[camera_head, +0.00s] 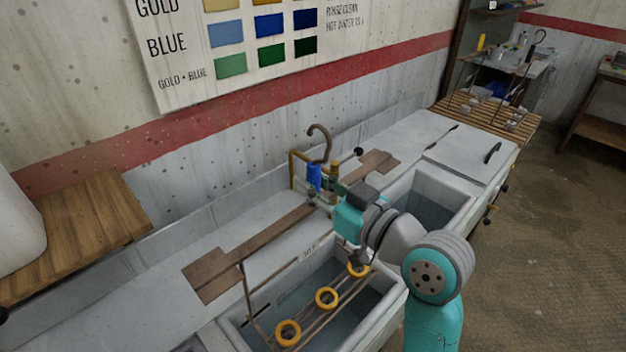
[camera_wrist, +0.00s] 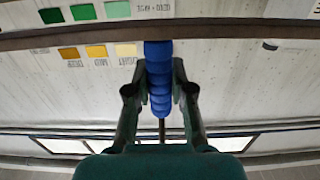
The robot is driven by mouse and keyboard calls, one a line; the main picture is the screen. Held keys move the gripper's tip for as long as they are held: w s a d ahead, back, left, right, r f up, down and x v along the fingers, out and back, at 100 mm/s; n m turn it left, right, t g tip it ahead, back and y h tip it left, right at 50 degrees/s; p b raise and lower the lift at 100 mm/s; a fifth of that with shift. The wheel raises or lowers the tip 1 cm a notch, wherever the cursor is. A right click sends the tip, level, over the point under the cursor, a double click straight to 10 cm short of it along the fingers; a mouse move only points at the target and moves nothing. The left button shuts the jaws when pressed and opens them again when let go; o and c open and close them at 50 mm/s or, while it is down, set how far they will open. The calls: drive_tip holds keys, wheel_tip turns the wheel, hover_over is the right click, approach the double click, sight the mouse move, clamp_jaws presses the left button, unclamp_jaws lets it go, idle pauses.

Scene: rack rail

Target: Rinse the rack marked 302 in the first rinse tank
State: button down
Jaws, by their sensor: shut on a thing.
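My gripper (camera_head: 322,192) is shut on a ribbed blue grip (camera_wrist: 158,75), upright between the two fingers in the wrist view. The blue grip also shows in the head view (camera_head: 314,176), below a brown hook (camera_head: 320,142). A thin-rod rack with yellow rings (camera_head: 326,298) is at the near sink tank (camera_head: 392,312), which holds water. The rings appear over or in the water; exact depth is unclear. I cannot tell whether this rack joins the blue grip. No 302 mark is readable.
A long brown bar (camera_head: 262,232) runs along the counter behind the tank. A second water tank (camera_head: 432,205) lies to the right, with a white lid (camera_head: 470,158) beyond it. A wooden slatted board (camera_head: 490,116) is at the far end. A wall chart (camera_head: 250,45) hangs above.

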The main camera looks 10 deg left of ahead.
sight(308, 250)
wheel_tip(308, 250, down, 17)
idle(1.0)
drive_tip(key=shift+s+d, duration=0.1)
drive_tip(key=shift+d, duration=0.05)
drive_tip(key=shift+s+d, duration=0.4)
drive_tip(key=shift+d, duration=0.1)
drive_tip(key=shift+w+a, duration=0.1)
idle(0.4)
drive_tip(key=shift+x, duration=1.45)
idle(1.8)
